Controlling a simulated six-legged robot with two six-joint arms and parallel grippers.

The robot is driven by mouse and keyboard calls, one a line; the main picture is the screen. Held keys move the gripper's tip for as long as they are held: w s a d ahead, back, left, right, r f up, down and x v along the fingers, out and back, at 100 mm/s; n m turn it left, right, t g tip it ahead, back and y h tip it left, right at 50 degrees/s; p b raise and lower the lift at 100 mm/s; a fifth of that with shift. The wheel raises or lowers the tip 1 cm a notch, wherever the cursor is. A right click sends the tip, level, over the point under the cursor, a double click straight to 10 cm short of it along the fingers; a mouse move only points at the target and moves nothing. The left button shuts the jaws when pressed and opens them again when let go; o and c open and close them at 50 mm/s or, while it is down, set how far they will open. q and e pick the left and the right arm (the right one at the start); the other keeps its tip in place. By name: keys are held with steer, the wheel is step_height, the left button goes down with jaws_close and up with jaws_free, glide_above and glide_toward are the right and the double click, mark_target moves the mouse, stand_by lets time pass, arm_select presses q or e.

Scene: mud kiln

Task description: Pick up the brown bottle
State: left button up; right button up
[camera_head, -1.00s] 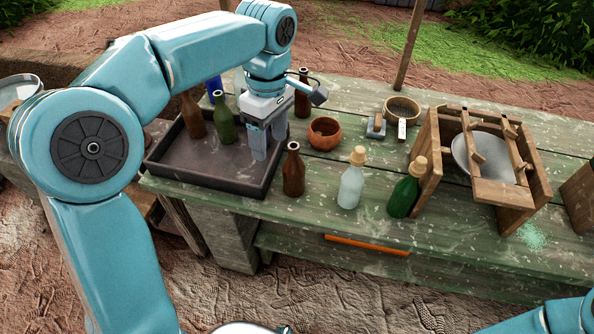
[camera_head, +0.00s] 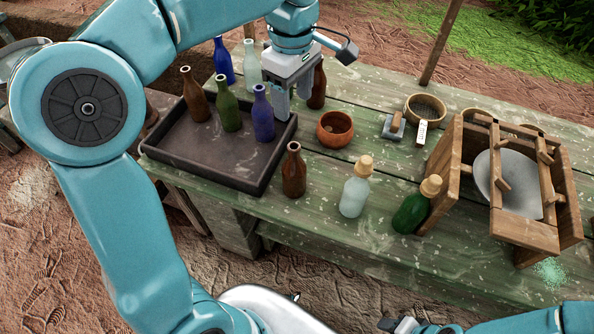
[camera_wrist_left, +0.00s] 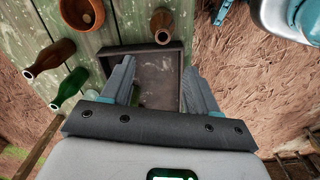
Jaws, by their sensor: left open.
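A brown bottle (camera_head: 293,172) stands on the green table beside the tray's right edge. A second brown bottle (camera_head: 194,97) stands in the dark tray (camera_head: 182,160). A third brown bottle (camera_head: 317,88) stands just behind my left gripper (camera_head: 293,106), partly hidden by it. The left gripper is open and points down over the tray's far right corner, close to a dark blue bottle (camera_head: 263,115). My right gripper (camera_head: 400,325) barely shows at the bottom edge.
A green bottle (camera_head: 228,104) stands in the tray; blue (camera_head: 223,60) and clear (camera_head: 252,65) bottles stand behind. An orange bowl (camera_head: 335,128), corked clear (camera_head: 355,187) and green (camera_head: 415,207) bottles, a sieve (camera_head: 428,107) and a wooden frame (camera_head: 525,236) stand to the right.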

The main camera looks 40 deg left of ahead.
arm_select(q)
glide_above(295, 147)
steer(key=f, duration=0.8)
steer(key=shift+w+a+b, duration=0.3)
steer(key=shift+a, duration=0.05)
steer(key=shift+s+d+f, duration=0.15)
steer(key=shift+s+f, duration=0.15)
steer(key=shift+f, duration=0.2)
steer(key=shift+d+f, duration=0.1)
steer(key=shift+f, duration=0.25)
steer(key=shift+d+f, duration=0.1)
steer(key=shift+f, duration=2.15)
jaws_close()
